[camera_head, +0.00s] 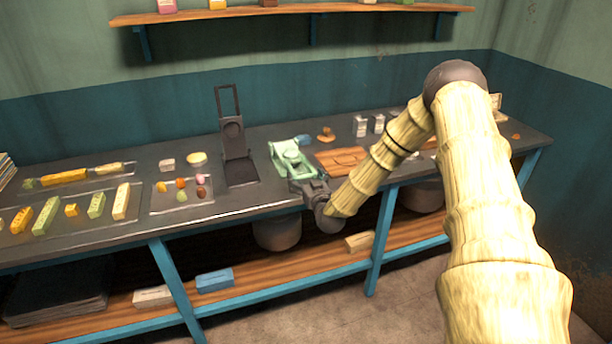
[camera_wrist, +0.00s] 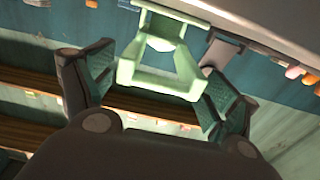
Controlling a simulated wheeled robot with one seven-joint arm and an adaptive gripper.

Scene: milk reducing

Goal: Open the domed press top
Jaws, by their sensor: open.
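A mint-green press (camera_head: 290,157) sits on the dark worktop just beyond my gripper. Its pale green frame, likely the top's handle, also shows in the wrist view (camera_wrist: 155,75), at the upper middle. My gripper (camera_head: 305,183) is at the press's near side, by the worktop's front edge. In the wrist view, my gripper (camera_wrist: 157,92) is open, with one finger on each side of the green frame. I cannot tell whether the fingers touch it. The dome and the hinge cannot be made out clearly.
A black press (camera_head: 238,168) with a raised, upright plate stands left of the green one. A small blue thing (camera_head: 303,140) lies behind the green press, and a wooden board (camera_head: 342,160) lies to its right. Trays (camera_head: 182,205) with coloured pieces fill the left worktop (camera_head: 110,238).

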